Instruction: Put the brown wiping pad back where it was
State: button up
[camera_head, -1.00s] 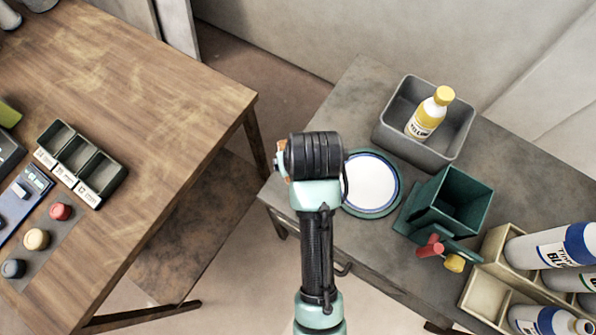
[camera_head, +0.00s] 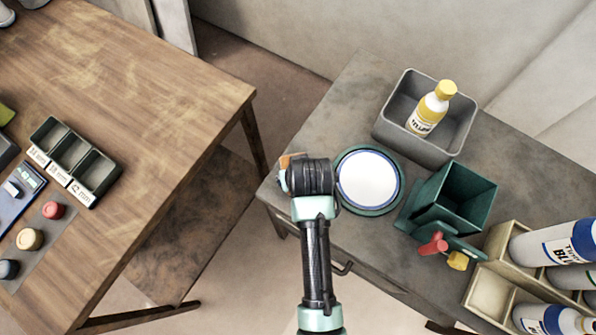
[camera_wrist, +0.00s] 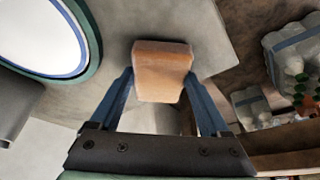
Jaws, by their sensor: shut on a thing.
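The brown wiping pad (camera_wrist: 162,72) is an orange-brown block between the two fingers of my gripper (camera_wrist: 160,88) in the wrist view. The gripper is shut on it. In the head view, only a small part of the pad (camera_head: 287,160) shows past my wrist, which hides the fingers. The gripper is over the left end of the grey bench (camera_head: 345,105), left of the round white plate with a blue and green rim (camera_head: 368,180). I cannot tell whether the pad touches the bench top.
A grey bin (camera_head: 395,110) holds a yellow-capped bottle (camera_head: 430,108). A green square container (camera_head: 457,195) and a rack (camera_head: 490,295) with bottles stand to the right. A wooden table (camera_head: 150,110) is on the left, with a gap between it and the bench.

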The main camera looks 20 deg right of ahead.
jog(key=shift+f, duration=0.15)
jog(key=o, duration=1.2)
jog(key=shift+c, duration=0.2)
